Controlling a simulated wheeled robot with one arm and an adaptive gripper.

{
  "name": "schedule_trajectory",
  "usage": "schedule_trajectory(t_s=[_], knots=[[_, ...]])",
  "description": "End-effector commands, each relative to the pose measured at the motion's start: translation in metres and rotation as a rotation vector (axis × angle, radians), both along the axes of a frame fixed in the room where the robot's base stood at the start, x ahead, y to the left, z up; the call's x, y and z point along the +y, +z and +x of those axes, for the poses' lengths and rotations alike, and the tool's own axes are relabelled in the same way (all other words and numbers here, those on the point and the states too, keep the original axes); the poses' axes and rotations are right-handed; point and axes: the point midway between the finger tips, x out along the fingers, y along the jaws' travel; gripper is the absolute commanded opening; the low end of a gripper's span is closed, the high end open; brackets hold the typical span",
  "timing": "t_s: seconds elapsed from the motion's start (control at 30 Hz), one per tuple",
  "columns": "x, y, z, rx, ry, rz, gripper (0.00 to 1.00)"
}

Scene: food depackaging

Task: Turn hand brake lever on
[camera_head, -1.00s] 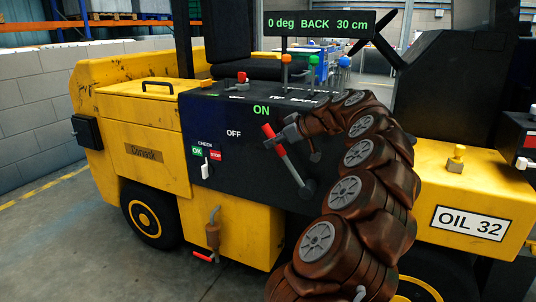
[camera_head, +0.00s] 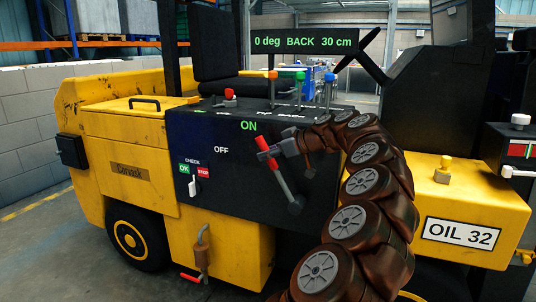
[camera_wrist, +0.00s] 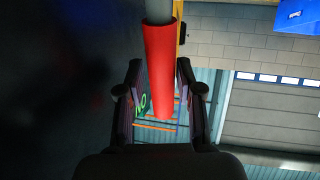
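The hand brake lever (camera_head: 277,172) has a red handle on a grey shaft and rises from the vehicle's black side panel (camera_head: 235,190), leaning up and left. Its top is near the green ON label (camera_head: 248,125); the white OFF label (camera_head: 221,149) is further left. My gripper (camera_head: 268,148) is at the upper end of the handle. In the wrist view, the red handle (camera_wrist: 160,65) runs between the two fingers of my gripper (camera_wrist: 158,90), with gaps seen on both sides. The fingers look open around it. Contact cannot be told from the head view.
Several small levers with coloured knobs (camera_head: 273,75) stand on the panel top, below the display (camera_head: 305,41). A white CHECK switch (camera_head: 194,186) is on the panel's left. The OIL 32 plate (camera_head: 461,233) is at right. Open floor lies at lower left.

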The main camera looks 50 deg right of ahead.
Motion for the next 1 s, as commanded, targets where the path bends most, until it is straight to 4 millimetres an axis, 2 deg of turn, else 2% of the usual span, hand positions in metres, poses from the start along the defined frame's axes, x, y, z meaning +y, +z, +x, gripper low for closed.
schedule_trajectory(t_s=[0.03, 0.1, 0.37, 0.53, 0.67, 1.0], knots=[[0.001, 0.0, 0.001, 0.0, 0.001, 0.0, 0.44], [0.001, 0.0, 0.001, 0.001, 0.002, 0.0, 0.51], [0.001, -0.001, 0.001, 0.001, 0.002, 0.0, 0.52], [0.0, 0.003, -0.005, -0.001, 0.001, 0.0, 0.52], [-0.002, 0.011, -0.022, -0.002, -0.002, -0.003, 0.52], [-0.005, 0.04, -0.079, -0.001, 0.001, -0.001, 0.52]])
